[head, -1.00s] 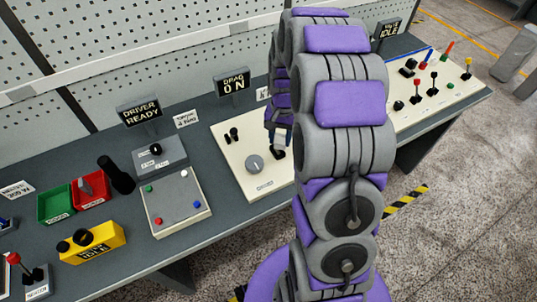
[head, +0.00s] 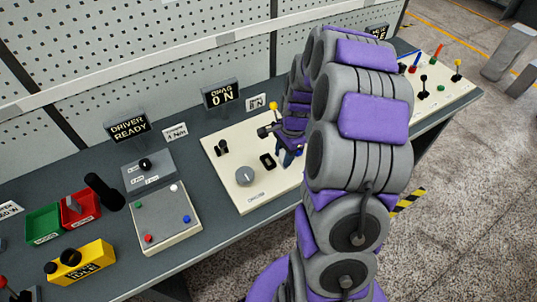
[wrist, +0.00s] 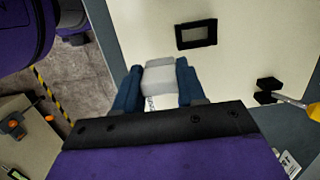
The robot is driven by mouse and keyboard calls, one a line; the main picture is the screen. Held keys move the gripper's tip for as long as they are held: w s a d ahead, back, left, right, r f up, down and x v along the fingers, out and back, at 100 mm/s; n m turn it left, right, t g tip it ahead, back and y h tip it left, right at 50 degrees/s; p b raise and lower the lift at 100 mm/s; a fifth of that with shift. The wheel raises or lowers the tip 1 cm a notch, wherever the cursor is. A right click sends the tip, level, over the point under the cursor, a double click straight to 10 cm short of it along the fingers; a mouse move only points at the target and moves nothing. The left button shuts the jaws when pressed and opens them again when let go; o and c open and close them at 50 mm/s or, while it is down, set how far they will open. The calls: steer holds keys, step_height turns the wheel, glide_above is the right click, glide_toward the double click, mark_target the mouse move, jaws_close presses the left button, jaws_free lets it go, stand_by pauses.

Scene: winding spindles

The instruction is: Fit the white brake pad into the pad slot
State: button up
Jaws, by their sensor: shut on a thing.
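My gripper (wrist: 160,85) is shut on the white brake pad (wrist: 160,76), which sits between its two blue fingers in the wrist view. The pad slot (wrist: 196,33) is a black rectangular frame on the cream panel, ahead and slightly right of the pad; the pad is apart from it and its opening shows no pad. In the head view the slot (head: 268,161) lies on the panel (head: 225,165) just left of my gripper (head: 287,158). The pad cannot be made out there, and my arm hides the panel's right part.
A grey knob (head: 245,175) and two black posts (head: 221,148) stand left of the slot. A yellow-tipped lever (head: 264,132) is behind it. The "DRAG 0 N" display (head: 222,95) stands at the back.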

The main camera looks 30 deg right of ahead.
steer(key=w, duration=0.3)
steer(key=shift+w+a+f, duration=0.3)
steer(key=shift+a, duration=0.05)
steer(key=shift+w+a+r+b, duration=0.1)
steer(key=shift+w+a+b, duration=0.1)
steer(key=shift+w+a, duration=0.3)
steer(key=shift+w+a+b, duration=0.15)
steer(key=shift+w+a, duration=0.15)
steer(key=shift+a, duration=0.4)
steer(key=shift+w+a, duration=0.2)
steer(key=shift+a, duration=0.05)
steer(key=f, duration=0.1)
steer(key=d+f+b, duration=0.1)
steer(key=f, duration=0.1)
steer(key=shift+s+f, duration=0.1)
steer(key=shift+f, duration=0.2)
jaws_close()
steer(key=shift+d, duration=0.25)
steer(key=o, duration=0.8)
jaws_free()
steer(key=shift+f, duration=0.15)
steer(key=shift+c, duration=0.2)
steer(key=o, duration=0.4)
steer(key=shift+a, duration=0.4)
steer(key=shift+r, duration=0.2)
